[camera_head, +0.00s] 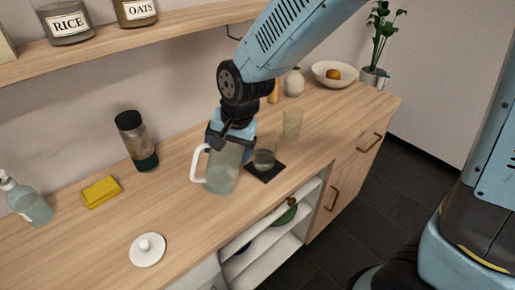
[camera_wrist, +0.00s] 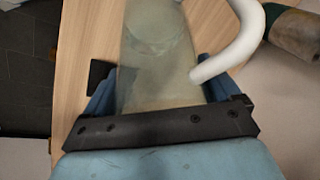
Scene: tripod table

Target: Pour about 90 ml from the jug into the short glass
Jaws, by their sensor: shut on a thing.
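The jug (camera_head: 222,172) is clear and grey-green with a white handle on its left. My gripper (camera_head: 228,138) is shut on it near its upper part. The jug looks close to upright; I cannot tell whether its base touches the counter. The short glass (camera_head: 264,157) stands on a black coaster (camera_head: 268,173), just right of the jug. I cannot make out how much liquid it holds. In the wrist view the jug (camera_wrist: 155,75) lies between the fingers of my gripper (camera_wrist: 160,95), with its handle (camera_wrist: 238,45) at the right.
A tall glass (camera_head: 292,125) stands behind and right of the coaster. A white lid (camera_head: 147,250), yellow sponge (camera_head: 101,191), dark-capped bottle (camera_head: 137,142) and soap dispenser (camera_head: 31,205) are left on the counter (camera_head: 80,245). A vase (camera_head: 294,82) and bowl (camera_head: 333,80) stand at the back right.

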